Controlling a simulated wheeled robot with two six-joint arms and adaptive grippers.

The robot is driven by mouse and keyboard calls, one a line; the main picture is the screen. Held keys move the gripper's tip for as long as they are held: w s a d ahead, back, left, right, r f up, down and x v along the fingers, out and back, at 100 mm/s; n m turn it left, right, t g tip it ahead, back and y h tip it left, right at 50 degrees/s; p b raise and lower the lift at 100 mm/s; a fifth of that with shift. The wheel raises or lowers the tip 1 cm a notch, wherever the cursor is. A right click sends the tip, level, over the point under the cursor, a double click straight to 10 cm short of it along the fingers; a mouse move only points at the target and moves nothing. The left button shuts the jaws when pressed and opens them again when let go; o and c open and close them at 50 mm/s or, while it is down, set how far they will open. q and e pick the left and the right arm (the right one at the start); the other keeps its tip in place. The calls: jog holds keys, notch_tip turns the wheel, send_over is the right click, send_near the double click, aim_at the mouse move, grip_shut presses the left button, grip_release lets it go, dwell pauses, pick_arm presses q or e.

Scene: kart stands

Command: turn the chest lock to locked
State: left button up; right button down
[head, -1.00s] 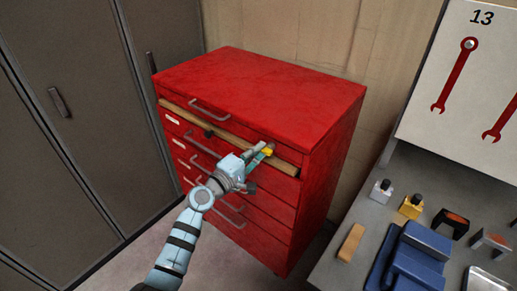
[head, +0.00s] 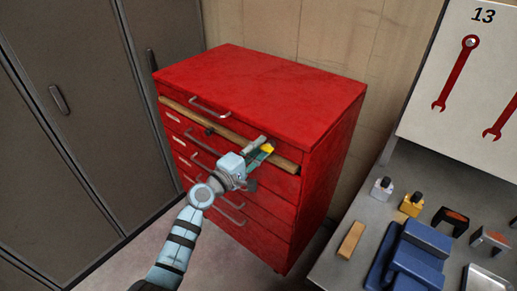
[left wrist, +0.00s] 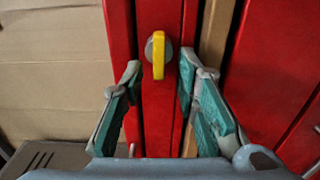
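The red chest (head: 265,95) stands against the wall. Its lock (left wrist: 158,48) is a round grey disc with a yellow tab, seen in the left wrist view with the tab upright in that picture. In the head view the lock's yellow part (head: 267,149) shows beside the fingers, near the chest's upper right front corner. My left gripper (left wrist: 160,66) is open, with one teal-padded finger on each side of the tab and gaps visible on both sides. It also shows in the head view (head: 259,149). My right gripper is not in view.
A wooden strip (head: 228,132) runs across the chest's front below the top drawer. A grey workbench (head: 355,205) with small parts and a blue vise-like object (head: 415,262) is at the lower right. Grey lockers (head: 70,130) stand at the left.

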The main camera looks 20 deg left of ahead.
pick_arm(q)
jog(key=v, duration=1.2)
